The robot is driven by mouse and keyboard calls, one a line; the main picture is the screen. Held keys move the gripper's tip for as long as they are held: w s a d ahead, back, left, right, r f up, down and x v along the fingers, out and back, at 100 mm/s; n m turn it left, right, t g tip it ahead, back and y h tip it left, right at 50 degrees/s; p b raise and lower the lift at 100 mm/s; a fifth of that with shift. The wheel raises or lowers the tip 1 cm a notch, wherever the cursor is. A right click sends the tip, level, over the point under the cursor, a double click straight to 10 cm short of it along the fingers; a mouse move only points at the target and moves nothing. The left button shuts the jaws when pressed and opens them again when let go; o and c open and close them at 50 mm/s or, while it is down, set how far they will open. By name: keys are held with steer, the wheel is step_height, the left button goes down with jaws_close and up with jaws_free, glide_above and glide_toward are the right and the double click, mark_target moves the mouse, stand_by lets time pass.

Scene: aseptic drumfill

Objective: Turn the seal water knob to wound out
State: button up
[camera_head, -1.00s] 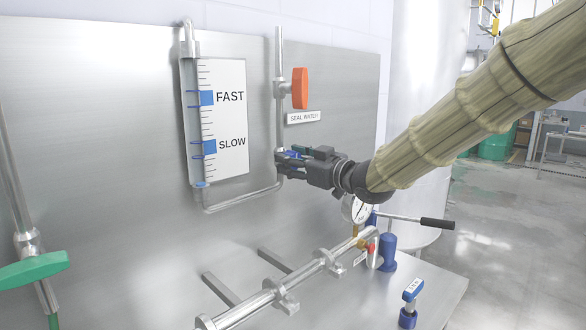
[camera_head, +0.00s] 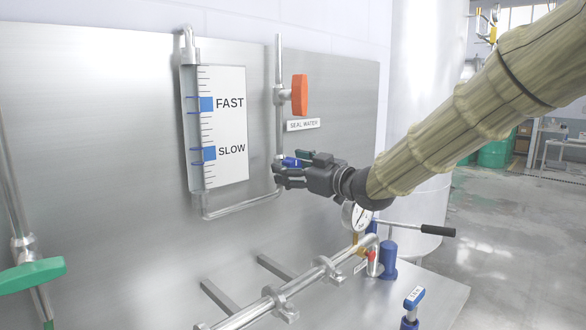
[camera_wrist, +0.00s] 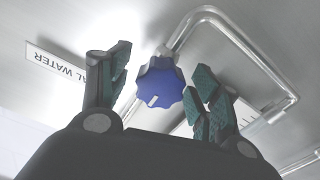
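The seal water knob (camera_wrist: 161,84) is blue and scalloped, with a white mark near its lower edge in the wrist view. It sits on the pipe below the SEAL WATER label (camera_head: 302,124); in the head view the knob (camera_head: 291,162) is partly hidden by the fingers. My gripper (camera_wrist: 160,88) is open in the wrist view, with one finger on each side of the knob. A gap shows on the left; the right finger is close to the knob, and I cannot tell if it touches. My gripper also shows in the head view (camera_head: 286,168).
An orange valve handle (camera_head: 300,95) is above the knob. A FAST/SLOW gauge (camera_head: 223,128) stands to the left. Below are a dial gauge (camera_head: 357,216), a black-gripped lever (camera_head: 437,230) and a horizontal pipe (camera_head: 300,286). A green handle (camera_head: 30,276) is at far left.

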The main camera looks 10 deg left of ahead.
steer(key=v, duration=1.2)
